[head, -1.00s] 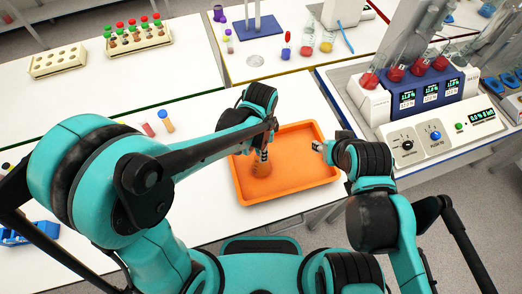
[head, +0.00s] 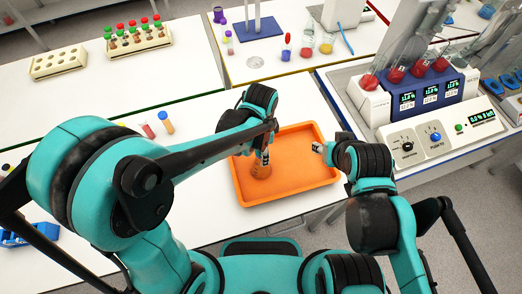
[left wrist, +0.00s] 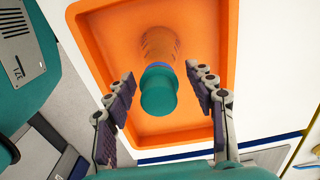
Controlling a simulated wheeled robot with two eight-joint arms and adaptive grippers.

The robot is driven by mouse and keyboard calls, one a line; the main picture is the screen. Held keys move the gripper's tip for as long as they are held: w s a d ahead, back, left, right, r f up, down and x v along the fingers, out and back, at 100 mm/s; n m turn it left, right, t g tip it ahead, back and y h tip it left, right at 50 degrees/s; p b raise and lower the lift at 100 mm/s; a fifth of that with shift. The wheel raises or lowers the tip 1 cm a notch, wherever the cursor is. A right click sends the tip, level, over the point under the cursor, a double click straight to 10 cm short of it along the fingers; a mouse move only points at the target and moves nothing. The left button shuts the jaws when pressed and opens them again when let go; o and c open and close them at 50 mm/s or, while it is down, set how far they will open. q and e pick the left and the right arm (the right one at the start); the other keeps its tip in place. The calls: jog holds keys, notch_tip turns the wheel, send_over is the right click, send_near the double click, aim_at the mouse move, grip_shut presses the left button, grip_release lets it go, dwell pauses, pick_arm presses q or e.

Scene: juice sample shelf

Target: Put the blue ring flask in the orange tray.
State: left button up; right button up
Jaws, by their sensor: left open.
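The flask (left wrist: 159,93) has a teal cap, a blue ring and a see-through body that shows the orange behind it. It is in the orange tray (left wrist: 103,28), seen from above its cap in the left wrist view, and appears upright. In the head view the flask (head: 261,171) is in the left half of the tray (head: 300,190), partly hidden by my left gripper (head: 264,156). My left gripper (left wrist: 160,73) is open, with one finger on each side of the flask and visible gaps. My right gripper (head: 319,147) is at the tray's right side; its jaws are unclear.
Several red-based flasks (head: 420,66) stand in a device (head: 440,135) at right. A rack of capped tubes (head: 138,38) and a beige rack (head: 58,62) are at back left. Small vials (head: 166,122) stand left of the tray.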

pick_arm(q)
notch_tip(320, 180, up, 11)
jog(key=shift+r+p, duration=0.15)
jog(key=shift+p, duration=0.95)
jog(key=s+a+r+n+t, duration=0.1)
jog(key=s+a+n+t, duration=0.1)
jog(key=a+n, duration=0.5)
jog(key=s+a+r+n+t, duration=0.2)
jog(key=a+n+t, duration=0.3)
jog(key=a, duration=0.6)
jog(key=s+n, duration=0.1)
jog(key=n, duration=0.1)
jog(key=shift+s+n, duration=0.25)
jog(key=shift+n, duration=0.15)
jog(key=shift+f, duration=0.1)
